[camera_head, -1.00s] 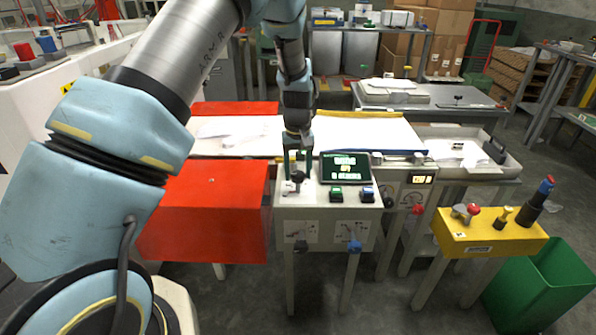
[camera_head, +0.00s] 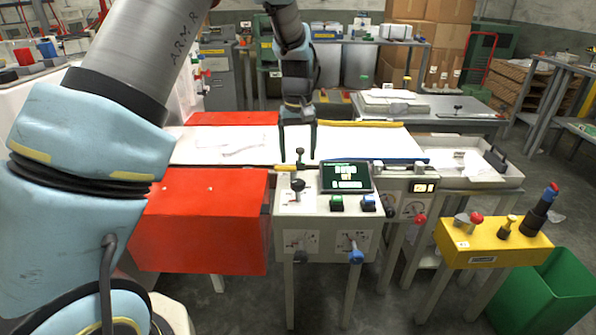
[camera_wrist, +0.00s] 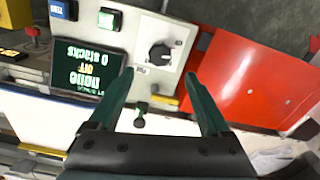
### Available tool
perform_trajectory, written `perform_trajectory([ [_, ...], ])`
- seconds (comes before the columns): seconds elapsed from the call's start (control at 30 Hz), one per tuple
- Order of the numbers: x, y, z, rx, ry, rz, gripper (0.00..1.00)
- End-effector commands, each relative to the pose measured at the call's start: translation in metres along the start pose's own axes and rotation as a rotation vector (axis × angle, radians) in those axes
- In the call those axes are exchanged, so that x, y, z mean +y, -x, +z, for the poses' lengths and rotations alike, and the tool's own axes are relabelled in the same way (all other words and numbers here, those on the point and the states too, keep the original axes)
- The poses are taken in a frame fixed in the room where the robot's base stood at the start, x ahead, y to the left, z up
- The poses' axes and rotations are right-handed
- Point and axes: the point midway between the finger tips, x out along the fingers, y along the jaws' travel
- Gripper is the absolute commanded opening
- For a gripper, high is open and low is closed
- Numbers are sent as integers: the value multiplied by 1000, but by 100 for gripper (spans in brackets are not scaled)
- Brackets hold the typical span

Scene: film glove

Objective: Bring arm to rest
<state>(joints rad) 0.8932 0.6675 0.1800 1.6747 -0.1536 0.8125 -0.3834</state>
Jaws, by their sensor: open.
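My gripper (camera_head: 297,156) is open and empty in the head view, raised above the back of the white control box (camera_head: 318,212). A black knob (camera_head: 297,186) stands on the box top in front of the gripper, apart from the fingers. In the wrist view, both green fingers (camera_wrist: 168,85) are spread, with nothing held between them. The black knob (camera_wrist: 158,54) and a smaller dark-green knob (camera_wrist: 140,121) show between and beyond the fingers. My arm fills the left of the head view.
A screen (camera_head: 345,177), a green button (camera_head: 336,203) and a blue button (camera_head: 367,203) are on the box. A red cover (camera_head: 200,225) stands left. A yellow box (camera_head: 490,243) with knobs and a green bin (camera_head: 545,290) are right. A white sheet bed (camera_head: 370,143) lies behind.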

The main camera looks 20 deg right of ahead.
Motion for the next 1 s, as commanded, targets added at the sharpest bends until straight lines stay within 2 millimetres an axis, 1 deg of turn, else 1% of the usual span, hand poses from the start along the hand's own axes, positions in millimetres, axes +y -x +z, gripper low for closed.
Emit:
perform_trajectory([
  [0.1,0,13,-1,2,-1,1,82],
  [0.2,0,19,0,0,-1,-1,82],
  [0.67,0,20,0,-1,-1,-1,82],
  [0.77,-7,22,0,0,5,1,82],
  [0.87,-36,27,1,6,25,8,82],
  [0.97,-92,35,10,19,61,19,82],
  [1.0,-119,38,18,27,75,23,82],
])
